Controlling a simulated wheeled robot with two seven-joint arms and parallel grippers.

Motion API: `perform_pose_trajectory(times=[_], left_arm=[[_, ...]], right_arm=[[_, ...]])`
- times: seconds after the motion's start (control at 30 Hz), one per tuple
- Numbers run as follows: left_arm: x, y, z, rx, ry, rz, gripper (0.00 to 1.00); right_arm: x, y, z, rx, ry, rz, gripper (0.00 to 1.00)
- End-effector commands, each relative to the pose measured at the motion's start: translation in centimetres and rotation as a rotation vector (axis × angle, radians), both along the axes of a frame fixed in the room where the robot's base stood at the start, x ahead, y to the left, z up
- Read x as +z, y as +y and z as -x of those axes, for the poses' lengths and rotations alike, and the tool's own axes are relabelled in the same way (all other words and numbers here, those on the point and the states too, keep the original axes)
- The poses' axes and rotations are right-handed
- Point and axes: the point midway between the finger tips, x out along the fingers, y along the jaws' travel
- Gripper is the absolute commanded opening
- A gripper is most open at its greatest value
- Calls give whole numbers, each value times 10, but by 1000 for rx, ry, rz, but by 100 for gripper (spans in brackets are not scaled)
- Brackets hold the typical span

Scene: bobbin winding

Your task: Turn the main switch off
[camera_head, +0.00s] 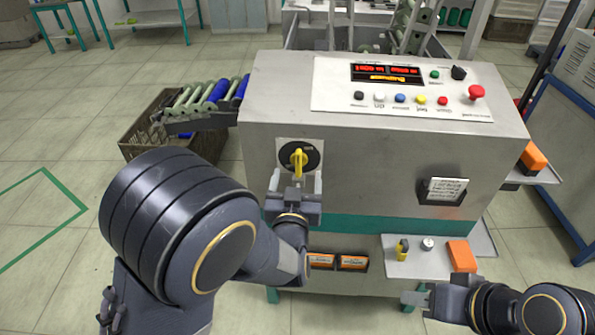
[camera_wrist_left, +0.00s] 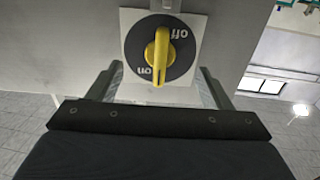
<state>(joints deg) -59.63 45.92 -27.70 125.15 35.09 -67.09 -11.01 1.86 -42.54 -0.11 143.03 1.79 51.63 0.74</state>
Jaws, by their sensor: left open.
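The main switch (camera_head: 298,158) is a yellow knob on a round black dial, on a white plate on the machine's front. In the left wrist view the knob (camera_wrist_left: 160,55) stands nearly upright. "off" is printed at the dial's upper right and "on" at its lower left. My left gripper (camera_head: 296,184) is open just below and in front of the switch. In the left wrist view its fingers (camera_wrist_left: 159,76) are spread to either side of the dial's lower part, and they hold nothing. My right gripper (camera_head: 414,296) is at the lower right, away from the switch; its opening is unclear.
A control panel (camera_head: 330,100) with coloured buttons and a red mushroom button (camera_head: 476,92) tops the machine. A shelf (camera_head: 417,265) with an orange block (camera_head: 461,256) is near my right gripper. A crate (camera_head: 135,146) and rollers (camera_head: 190,100) are at the left.

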Motion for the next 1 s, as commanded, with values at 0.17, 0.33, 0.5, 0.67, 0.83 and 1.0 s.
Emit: perform_pose_trajectory(times=[0.17,0.33,0.5,0.67,0.83,1.0], left_arm=[[1,-2,-26,2,-1,1,73],[0,-2,-27,-1,1,1,73],[0,-2,-27,-1,1,1,73],[0,-3,-29,-1,1,1,73],[0,-3,-34,-1,0,2,73],[-1,-4,-39,-1,0,1,73]], right_arm=[[5,0,0,0,0,0,36],[4,0,0,0,0,0,36],[4,0,0,0,0,0,36],[3,0,0,0,0,0,36],[2,0,0,0,0,0,36],[1,0,0,0,0,0,36]])
